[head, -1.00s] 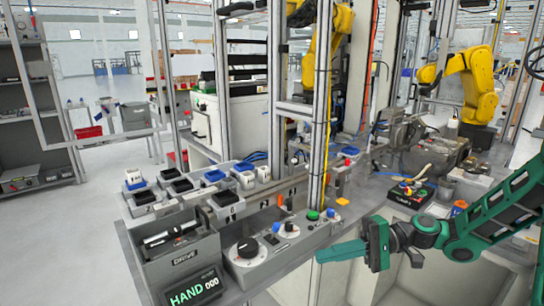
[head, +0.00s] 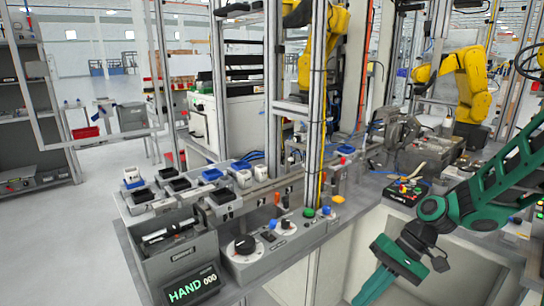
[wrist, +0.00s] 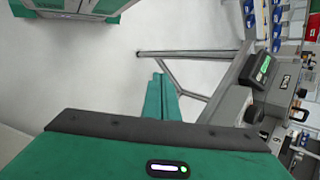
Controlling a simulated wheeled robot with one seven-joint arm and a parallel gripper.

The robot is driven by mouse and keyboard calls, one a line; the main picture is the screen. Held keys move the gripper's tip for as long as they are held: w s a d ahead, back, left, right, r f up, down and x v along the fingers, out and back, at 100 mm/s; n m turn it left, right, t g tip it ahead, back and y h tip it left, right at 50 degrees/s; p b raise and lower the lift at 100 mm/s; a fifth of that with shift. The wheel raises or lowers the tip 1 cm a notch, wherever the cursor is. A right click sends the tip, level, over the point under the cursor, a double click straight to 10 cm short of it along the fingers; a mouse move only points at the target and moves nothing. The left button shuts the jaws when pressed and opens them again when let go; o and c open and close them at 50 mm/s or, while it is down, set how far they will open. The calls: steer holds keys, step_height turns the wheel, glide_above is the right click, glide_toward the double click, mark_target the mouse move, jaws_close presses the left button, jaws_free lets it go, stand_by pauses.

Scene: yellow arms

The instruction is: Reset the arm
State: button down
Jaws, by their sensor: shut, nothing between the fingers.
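My green arm (head: 490,195) comes in from the right in the head view. Its gripper (head: 372,288) hangs low at the bottom, pointing down and left, in front of the bench and apart from it. In the wrist view the fingers (wrist: 160,97) are together as one green bar with a thin seam, with nothing between them. Grey floor lies beyond them.
The bench carries a grey DRIVE bin (head: 178,262), a HAND display (head: 192,287), a knob panel (head: 280,238) and several small trays. A black button box (head: 404,191) sits behind my arm. Two yellow robot arms (head: 468,85) stand at the back. Floor at left is open.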

steer(key=s+d+r+m+t+h, duration=0.1)
steer(key=s+d+r+m+h, duration=0.1)
steer(key=s+d, duration=0.7)
steer(key=s+d+r+m+t+h, duration=0.1)
steer(key=s+d+r+m+h, duration=0.2)
steer(key=d, duration=0.7)
steer(key=s+r+h, duration=0.2)
steer(key=s+r, duration=0.2)
steer(key=s, duration=0.1)
steer(key=shift+s+d, duration=0.15)
steer(key=shift+s, duration=0.25)
steer(key=shift+w+f, duration=0.2)
steer(key=shift+w, duration=0.45)
